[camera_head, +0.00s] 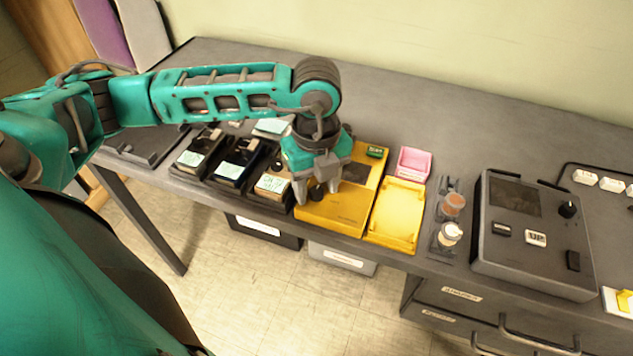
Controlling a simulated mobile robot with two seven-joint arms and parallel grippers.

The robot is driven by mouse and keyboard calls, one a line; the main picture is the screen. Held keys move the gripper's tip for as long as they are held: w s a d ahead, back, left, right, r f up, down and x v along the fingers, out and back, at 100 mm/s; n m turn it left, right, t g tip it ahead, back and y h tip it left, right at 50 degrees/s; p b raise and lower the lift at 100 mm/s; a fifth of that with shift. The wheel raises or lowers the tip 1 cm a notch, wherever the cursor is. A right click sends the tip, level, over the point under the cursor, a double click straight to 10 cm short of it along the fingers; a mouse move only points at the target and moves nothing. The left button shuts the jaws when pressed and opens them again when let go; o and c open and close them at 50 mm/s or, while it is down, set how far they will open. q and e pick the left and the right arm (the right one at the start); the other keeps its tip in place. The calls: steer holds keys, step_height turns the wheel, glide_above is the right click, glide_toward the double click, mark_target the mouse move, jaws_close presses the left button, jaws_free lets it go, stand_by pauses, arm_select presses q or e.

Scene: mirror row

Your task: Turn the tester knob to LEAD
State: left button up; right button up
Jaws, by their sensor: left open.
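A yellow box (335,213) with a dark screen area and a small green label (375,151) lies on the grey workbench; I take it as the tester, but its markings are too small to read. A round black knob (316,192) shows on its left part. My left gripper (318,196) is open and points down over this box, its fingers on either side of the knob. I cannot tell whether the fingers touch the knob. The gripper hides part of the box's face. My right gripper is not in view.
Several black trays with pale labels (232,170) stand close on the left. A yellow tray (397,213), a pink tray (413,163), two small jars (450,234) and a dark panel (490,262) with its own knob (568,209) are to the right. The bench's back is clear.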

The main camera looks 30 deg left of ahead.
arm_select(q)
jaws_close()
stand_by(0.5)
